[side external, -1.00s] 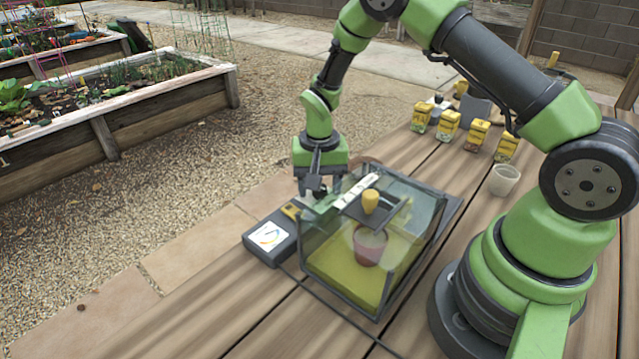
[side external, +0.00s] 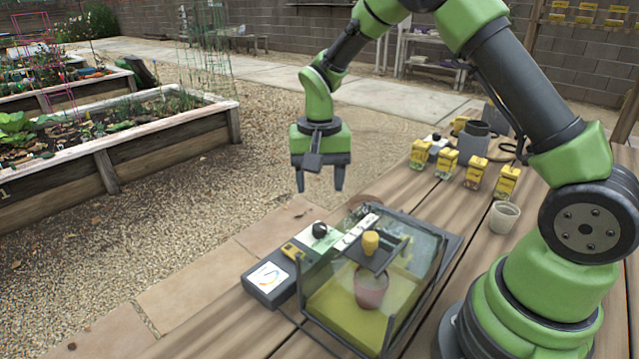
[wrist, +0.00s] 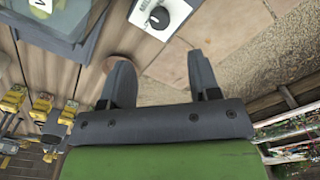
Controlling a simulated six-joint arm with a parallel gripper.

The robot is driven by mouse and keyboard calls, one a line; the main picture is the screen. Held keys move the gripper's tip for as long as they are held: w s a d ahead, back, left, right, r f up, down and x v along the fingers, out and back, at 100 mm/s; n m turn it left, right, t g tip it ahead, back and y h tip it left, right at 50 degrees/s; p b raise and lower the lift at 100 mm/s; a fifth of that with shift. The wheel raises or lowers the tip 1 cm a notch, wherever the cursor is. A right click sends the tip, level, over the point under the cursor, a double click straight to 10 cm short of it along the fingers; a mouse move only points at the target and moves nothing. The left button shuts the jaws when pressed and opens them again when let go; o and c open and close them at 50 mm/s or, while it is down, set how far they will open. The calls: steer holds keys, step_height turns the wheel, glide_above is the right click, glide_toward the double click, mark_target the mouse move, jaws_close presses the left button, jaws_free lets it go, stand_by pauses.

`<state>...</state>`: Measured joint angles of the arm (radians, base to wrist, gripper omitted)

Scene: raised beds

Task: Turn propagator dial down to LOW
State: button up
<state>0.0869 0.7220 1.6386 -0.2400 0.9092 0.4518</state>
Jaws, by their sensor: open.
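The propagator (side external: 388,345) is a clear-walled case with a dark frame on the wooden table. Its dial is a round black knob (side external: 320,230) on a box at the case's far left side. In the wrist view the knob (wrist: 159,18) sits on a white face with dark lettering, partly cut off at the top; I cannot read its setting for sure. My gripper (side external: 320,185) is open and empty, pointing down above the dial and apart from it. In the wrist view its two fingers (wrist: 158,75) are spread, with the knob beyond their tips.
A grey unit with a white display (side external: 268,278) lies beside the case. A pink pot (side external: 371,290) stands inside. Several yellow-topped jars (side external: 446,163) and a pale cup (side external: 504,217) stand to the right. The air around my gripper is clear.

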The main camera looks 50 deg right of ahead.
mark_target(320, 226)
steer(key=m, duration=0.5)
steer(key=shift+s+a+f+m, duration=0.1)
steer(key=shift+f+m, duration=0.15)
steer(key=shift+m, duration=0.15)
step_height(320, 226, down, 10)
steer(key=shift+r, duration=0.2)
steer(key=c, duration=0.9)
steer(key=n, duration=0.4)
steer(key=shift+n, duration=0.3)
steer(key=o, duration=0.9)
